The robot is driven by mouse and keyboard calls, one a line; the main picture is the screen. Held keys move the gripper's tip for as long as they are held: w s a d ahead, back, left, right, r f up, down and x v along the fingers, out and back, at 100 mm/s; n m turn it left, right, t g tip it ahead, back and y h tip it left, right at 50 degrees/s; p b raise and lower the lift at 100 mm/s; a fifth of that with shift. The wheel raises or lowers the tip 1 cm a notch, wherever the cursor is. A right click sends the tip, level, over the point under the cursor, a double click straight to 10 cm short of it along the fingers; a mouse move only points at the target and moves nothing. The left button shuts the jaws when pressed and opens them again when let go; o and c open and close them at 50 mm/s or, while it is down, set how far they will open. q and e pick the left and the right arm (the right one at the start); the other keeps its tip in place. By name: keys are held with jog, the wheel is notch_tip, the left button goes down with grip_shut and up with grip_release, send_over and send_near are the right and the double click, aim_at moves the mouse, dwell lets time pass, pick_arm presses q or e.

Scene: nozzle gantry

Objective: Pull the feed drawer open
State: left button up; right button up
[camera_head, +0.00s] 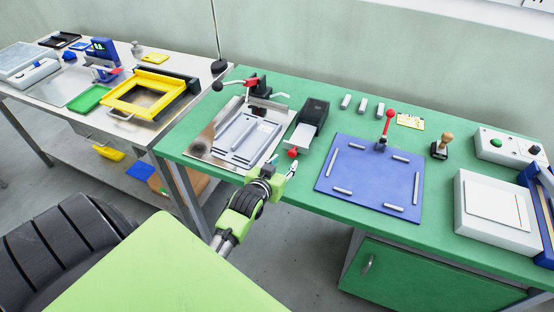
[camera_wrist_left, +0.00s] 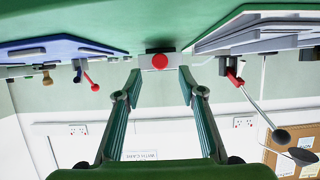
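The feed drawer appears to be the dark box with a pale tray and a round red knob (camera_head: 292,153) at its front, on the green table. The dark box (camera_head: 314,111) stands behind the tray, which looks partly out of or in front of it. My left gripper (camera_head: 284,164) is just in front of the knob, at the table's front edge. In the left wrist view, which is upside down, the red knob (camera_wrist_left: 160,62) lies between the two spread fingertips of my left gripper (camera_wrist_left: 159,78). Contact with the fingers is not visible. My right gripper is out of view.
A metal fixture plate (camera_head: 205,147) with a clamp lies left of the drawer. A blue plate (camera_head: 351,193) with a red-knobbed lever lies right of it. Small grey blocks (camera_head: 362,106) stand behind. A green cabinet (camera_head: 410,275) is under the table at right.

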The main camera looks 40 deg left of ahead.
pick_arm(q)
jog(key=v, duration=0.6)
jog(key=shift+s, duration=0.1)
jog(key=shift+d, duration=0.1)
